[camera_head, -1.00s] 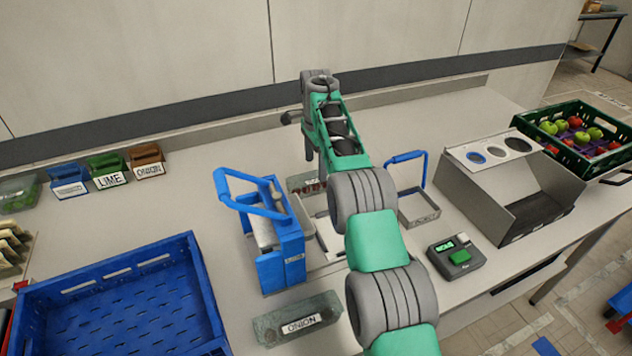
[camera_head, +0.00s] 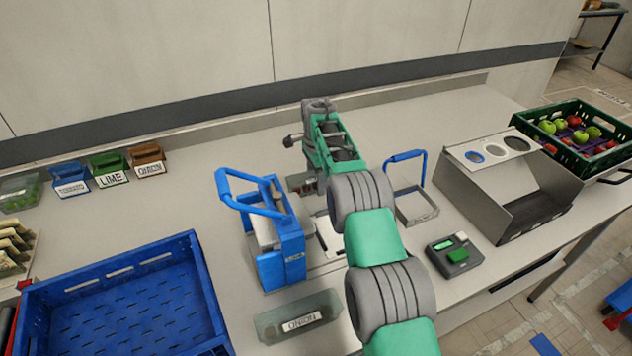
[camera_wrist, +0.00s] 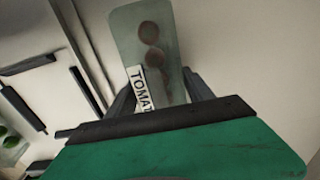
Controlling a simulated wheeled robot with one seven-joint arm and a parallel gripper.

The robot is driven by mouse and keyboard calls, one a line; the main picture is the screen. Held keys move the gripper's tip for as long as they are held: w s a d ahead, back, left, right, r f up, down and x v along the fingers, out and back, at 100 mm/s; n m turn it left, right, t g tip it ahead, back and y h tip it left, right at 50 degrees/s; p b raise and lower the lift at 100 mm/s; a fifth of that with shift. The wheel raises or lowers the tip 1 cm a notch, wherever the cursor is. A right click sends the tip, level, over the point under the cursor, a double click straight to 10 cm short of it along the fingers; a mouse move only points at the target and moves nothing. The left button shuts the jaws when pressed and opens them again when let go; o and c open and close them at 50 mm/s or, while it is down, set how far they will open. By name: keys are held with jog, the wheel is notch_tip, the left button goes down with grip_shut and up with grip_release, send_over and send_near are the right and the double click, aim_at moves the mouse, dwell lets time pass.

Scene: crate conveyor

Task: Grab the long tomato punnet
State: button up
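The long tomato punnet (camera_wrist: 150,40) is a clear, narrow tray with a few dark red tomatoes and a white "TOMAT..." label. In the wrist view it runs away from my gripper (camera_wrist: 160,95), its near end between the two dark fingers. The fingers stand apart on either side of it; contact cannot be made out. In the head view the punnet (camera_head: 297,183) lies on the counter behind the blue-handled device, mostly hidden by my wrist. The fingertips are hidden there.
A blue-handled device (camera_head: 282,255) stands close in front of the punnet. An onion punnet (camera_head: 298,318) and an empty blue crate (camera_head: 120,300) are nearer. A small scale tray (camera_head: 415,207), keypad (camera_head: 455,255) and steel box (camera_head: 515,190) stand right.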

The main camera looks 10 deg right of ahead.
jog(key=c, duration=1)
jog(key=shift+r, duration=0.1)
jog(key=shift+c, duration=0.2)
